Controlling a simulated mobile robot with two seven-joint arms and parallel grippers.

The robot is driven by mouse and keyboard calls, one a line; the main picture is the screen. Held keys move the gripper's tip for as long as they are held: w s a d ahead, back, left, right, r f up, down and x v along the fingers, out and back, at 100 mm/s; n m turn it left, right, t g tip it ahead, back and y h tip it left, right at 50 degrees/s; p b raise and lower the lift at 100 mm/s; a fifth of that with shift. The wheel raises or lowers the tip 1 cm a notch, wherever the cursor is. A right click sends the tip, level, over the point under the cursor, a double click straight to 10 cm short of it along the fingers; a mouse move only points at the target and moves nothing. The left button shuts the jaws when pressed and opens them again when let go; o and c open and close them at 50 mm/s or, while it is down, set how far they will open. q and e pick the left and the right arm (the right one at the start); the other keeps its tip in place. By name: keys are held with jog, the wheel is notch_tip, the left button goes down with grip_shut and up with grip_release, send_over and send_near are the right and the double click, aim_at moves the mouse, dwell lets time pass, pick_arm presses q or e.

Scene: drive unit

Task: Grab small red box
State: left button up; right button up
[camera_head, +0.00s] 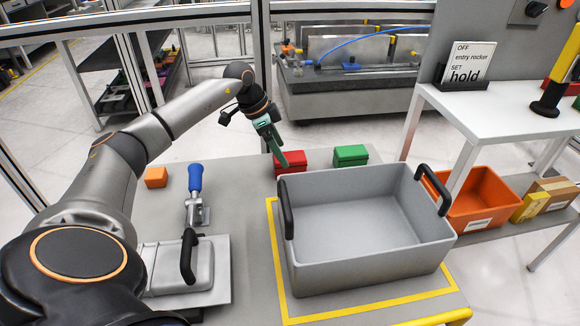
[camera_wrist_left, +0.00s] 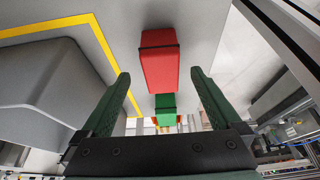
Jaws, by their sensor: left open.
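The small red box (camera_head: 294,158) sits on the grey table at its far edge, behind the grey bin. My left gripper (camera_head: 282,160) is over its left part in the head view and partly hides it. In the left wrist view, the red box (camera_wrist_left: 160,65) lies just beyond and between the tips of my open, empty left gripper (camera_wrist_left: 160,74). I cannot tell the exact gap to the box. My right gripper is not in view.
A green box (camera_head: 350,156) stands to the right of the red one. A large grey bin (camera_head: 432,228) with black handles is in front of both. An orange block (camera_head: 155,178) and a blue-handled clamp (camera_head: 195,180) are to the left. An orange bin (camera_head: 480,200) is at right.

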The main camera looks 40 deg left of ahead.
aim_at(287, 157)
pick_arm(q)
jog(key=shift+w+b+x, duration=0.1)
jog(key=shift+b+x, duration=0.25)
jog(key=shift+x, duration=1.05)
jog(key=shift+w+b+x, duration=0.15)
jog(key=shift+b+x, duration=0.15)
jog(key=shift+x, duration=1.1)
jog(key=shift+d+r, duration=0.15)
jog(key=shift+r, duration=0.1)
grip_shut()
